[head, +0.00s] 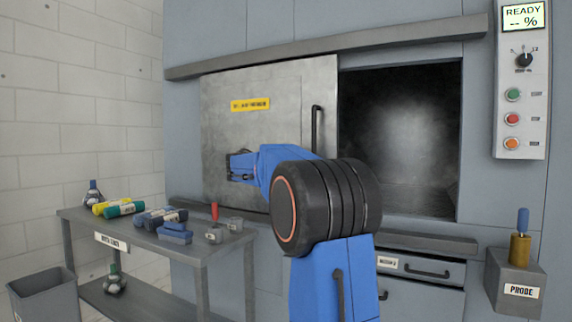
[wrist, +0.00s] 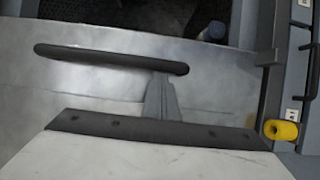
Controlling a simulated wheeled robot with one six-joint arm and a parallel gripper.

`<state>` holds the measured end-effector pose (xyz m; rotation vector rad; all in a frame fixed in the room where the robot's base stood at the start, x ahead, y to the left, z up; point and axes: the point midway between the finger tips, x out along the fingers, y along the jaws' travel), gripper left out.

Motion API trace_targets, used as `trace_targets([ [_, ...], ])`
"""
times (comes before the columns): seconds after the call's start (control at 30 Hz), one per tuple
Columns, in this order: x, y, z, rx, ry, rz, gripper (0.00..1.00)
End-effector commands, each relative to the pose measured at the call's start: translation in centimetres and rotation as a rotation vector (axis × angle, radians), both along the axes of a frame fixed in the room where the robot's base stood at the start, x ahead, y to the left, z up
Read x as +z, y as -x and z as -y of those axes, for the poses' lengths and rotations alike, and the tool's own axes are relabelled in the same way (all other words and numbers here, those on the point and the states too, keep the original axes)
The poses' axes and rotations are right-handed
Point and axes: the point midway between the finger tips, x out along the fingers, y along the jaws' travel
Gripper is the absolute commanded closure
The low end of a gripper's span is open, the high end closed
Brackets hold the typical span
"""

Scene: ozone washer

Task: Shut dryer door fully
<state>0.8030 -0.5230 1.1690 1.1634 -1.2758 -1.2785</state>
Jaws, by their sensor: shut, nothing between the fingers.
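The dryer door (head: 250,150) is a grey metal sliding panel with a yellow label. It stands to the left in the head view, and the dark dryer opening (head: 400,135) is uncovered on its right. A black upright bar handle (head: 316,128) is near the door's right edge. My gripper (head: 238,168) is in front of the door, left of the handle. In the wrist view, my gripper's fingers (wrist: 160,85) are shut and empty, with their tips close to the handle (wrist: 110,58). I cannot tell whether they touch it.
A grey table (head: 200,248) with bottles and blue blocks stands at lower left, near a grey bin (head: 42,295). A control panel (head: 522,90) reading READY is at right, above a probe holder (head: 515,285). A rail (head: 330,48) runs above the door.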

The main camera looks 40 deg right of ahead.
Motion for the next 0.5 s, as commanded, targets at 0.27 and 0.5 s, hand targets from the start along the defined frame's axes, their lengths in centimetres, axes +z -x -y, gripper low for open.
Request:
trace_targets([
  [0.27, 0.2, 9.5, 3.3, -0.008, 0.002, 0.003, 1.0],
  [0.5, 0.2, 16.3, 5.8, -0.008, 0.002, 0.002, 1.0],
])
